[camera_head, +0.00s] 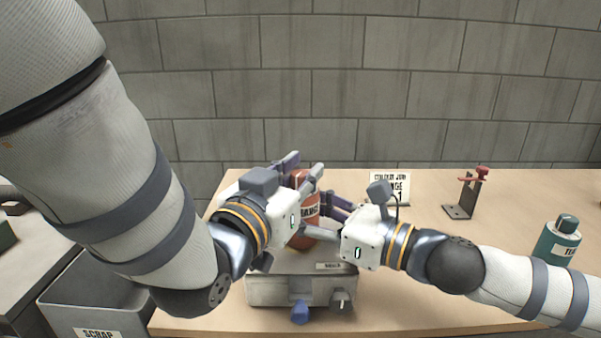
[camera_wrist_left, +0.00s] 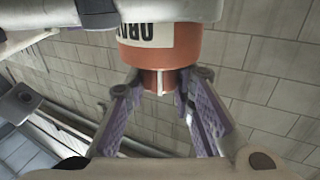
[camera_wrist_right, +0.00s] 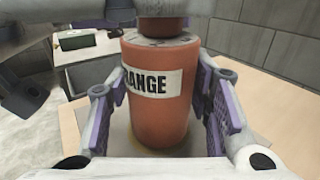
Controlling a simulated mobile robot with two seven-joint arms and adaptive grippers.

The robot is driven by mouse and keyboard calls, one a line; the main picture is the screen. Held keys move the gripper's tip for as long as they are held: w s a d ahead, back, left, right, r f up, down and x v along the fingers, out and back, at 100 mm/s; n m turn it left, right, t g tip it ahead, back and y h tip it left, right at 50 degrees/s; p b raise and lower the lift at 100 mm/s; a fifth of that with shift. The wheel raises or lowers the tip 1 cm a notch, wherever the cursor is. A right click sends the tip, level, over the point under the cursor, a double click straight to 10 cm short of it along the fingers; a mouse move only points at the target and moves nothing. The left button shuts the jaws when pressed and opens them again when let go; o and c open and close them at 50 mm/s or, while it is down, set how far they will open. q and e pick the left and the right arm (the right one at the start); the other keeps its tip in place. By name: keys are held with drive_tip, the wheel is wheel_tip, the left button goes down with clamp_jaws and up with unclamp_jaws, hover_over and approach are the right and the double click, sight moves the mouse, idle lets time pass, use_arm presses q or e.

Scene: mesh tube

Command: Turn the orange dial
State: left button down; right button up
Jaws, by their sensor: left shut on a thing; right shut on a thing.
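An orange bottle (camera_head: 308,209) labelled "ORANGE" stands upright over a grey machine (camera_head: 280,290) with a blue knob (camera_head: 300,312) and a grey knob (camera_head: 341,299) on its front. My left gripper (camera_head: 304,167) is shut on the bottle's orange cap (camera_wrist_left: 158,81), its purple pads on either side. My right gripper (camera_head: 317,215) is shut around the bottle's body, which fills the space between its pads in the right wrist view (camera_wrist_right: 158,115). The arms hide parts of the bottle and machine. I see no separate orange dial.
A sign card (camera_head: 390,186) stands behind my right gripper. A stand with a red top (camera_head: 466,194) and a teal bottle (camera_head: 557,242) are on the table (camera_head: 430,218) at the right. A grey scrap bin (camera_head: 95,305) is at the lower left.

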use_arm(q)
drive_tip(key=shift+r+n+t+y, duration=0.15)
drive_tip(key=shift+n+t+y, duration=0.25)
drive_tip(key=shift+n+y, duration=0.6)
drive_tip(key=shift+y, duration=0.5)
drive_tip(key=c, duration=1.3)
unclamp_jaws()
drive_tip(key=shift+c, duration=0.2)
drive_tip(key=v, duration=0.7)
drive_tip(key=shift+s, duration=0.25)
drive_tip(key=shift+a, duration=0.1)
